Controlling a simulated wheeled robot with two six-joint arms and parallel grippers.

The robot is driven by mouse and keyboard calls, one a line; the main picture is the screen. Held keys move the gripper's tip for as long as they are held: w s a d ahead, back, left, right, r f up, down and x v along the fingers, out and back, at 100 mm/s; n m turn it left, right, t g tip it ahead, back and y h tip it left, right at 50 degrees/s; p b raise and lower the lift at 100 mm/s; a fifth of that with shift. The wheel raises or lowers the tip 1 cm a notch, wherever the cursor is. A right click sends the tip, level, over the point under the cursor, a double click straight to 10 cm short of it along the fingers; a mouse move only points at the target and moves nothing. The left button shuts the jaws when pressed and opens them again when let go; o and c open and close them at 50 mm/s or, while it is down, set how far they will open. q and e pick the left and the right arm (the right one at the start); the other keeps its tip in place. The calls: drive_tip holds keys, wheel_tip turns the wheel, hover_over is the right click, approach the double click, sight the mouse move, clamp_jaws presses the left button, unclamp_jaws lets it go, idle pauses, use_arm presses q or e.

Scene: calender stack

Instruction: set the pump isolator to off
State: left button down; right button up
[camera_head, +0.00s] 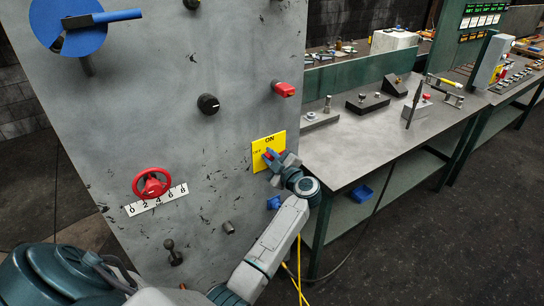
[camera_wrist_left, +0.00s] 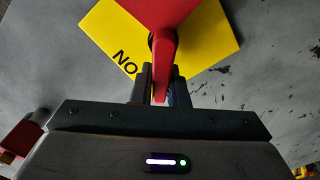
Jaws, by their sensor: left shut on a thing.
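The pump isolator has a yellow plate (camera_head: 257,146) on the grey panel, with ON at its top and a small word at its left that I take for OFF. In the left wrist view the plate (camera_wrist_left: 215,40) is turned, with ON upside down at lower left. The red isolator handle (camera_wrist_left: 165,52) points down there, off to one side of ON, roughly between ON and the OFF side. My left gripper (camera_head: 271,157) is at the plate, shut on the handle; its fingers also show in the wrist view (camera_wrist_left: 160,85). My right gripper is out of view.
The panel also carries a red handwheel (camera_head: 152,184) above a number scale (camera_head: 158,199), a black knob (camera_head: 208,104), a red knob (camera_head: 285,89) and a blue disc (camera_head: 70,25) with a lever. A workbench (camera_head: 365,145) with fixtures stands at right. A yellow cable (camera_head: 299,272) hangs below.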

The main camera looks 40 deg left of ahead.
use_arm(q)
drive_tip(key=shift+s+a+f+n+b, duration=0.15)
drive_tip(key=shift+f+n+b, duration=0.25)
drive_tip(key=shift+n+b, duration=0.75)
drive_tip(key=shift+s+d+f+n+b, duration=0.1)
drive_tip(key=shift+f+n+b, duration=0.5)
drive_tip(key=shift+n, duration=1)
drive_tip(key=shift+s+a+f+n+b, duration=0.15)
drive_tip(key=shift+f+n+b, duration=0.1)
drive_tip(key=shift+n+b, duration=0.95)
drive_tip(key=shift+n, duration=0.25)
drive_tip(key=c, duration=1.4)
unclamp_jaws()
drive_tip(key=shift+c, duration=0.2)
drive_tip(key=shift+d, duration=0.15)
